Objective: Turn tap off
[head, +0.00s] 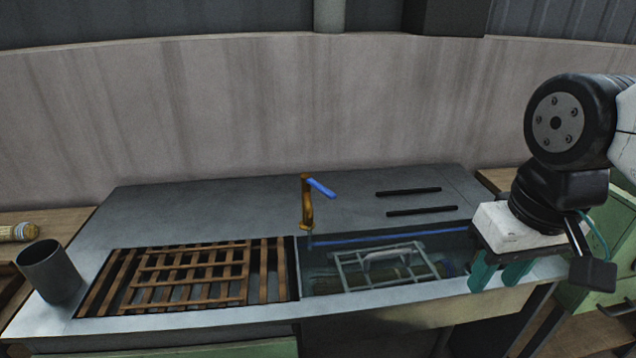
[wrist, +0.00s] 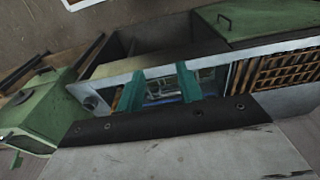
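The brass tap (head: 306,205) stands upright at the back of the steel sink counter, near the middle of the head view. Its blue lever handle (head: 321,187) points to the right and slightly down. A thin bluish streak hangs below the spout at the basin's edge; I cannot tell if it is running water. My gripper (head: 499,280) is far to the right of the tap, over the basin's right end, pointing down. Its green fingers are apart with nothing held between them; they also show in the wrist view (wrist: 160,90). The tap is not visible in the wrist view.
The basin holds water and a metal grid rack (head: 385,268) over a bundle. Wooden slats (head: 190,272) lie left of it, with a dark grey cup (head: 48,272) at far left. Two black bars (head: 408,191) lie behind the basin. A wall rises behind the counter.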

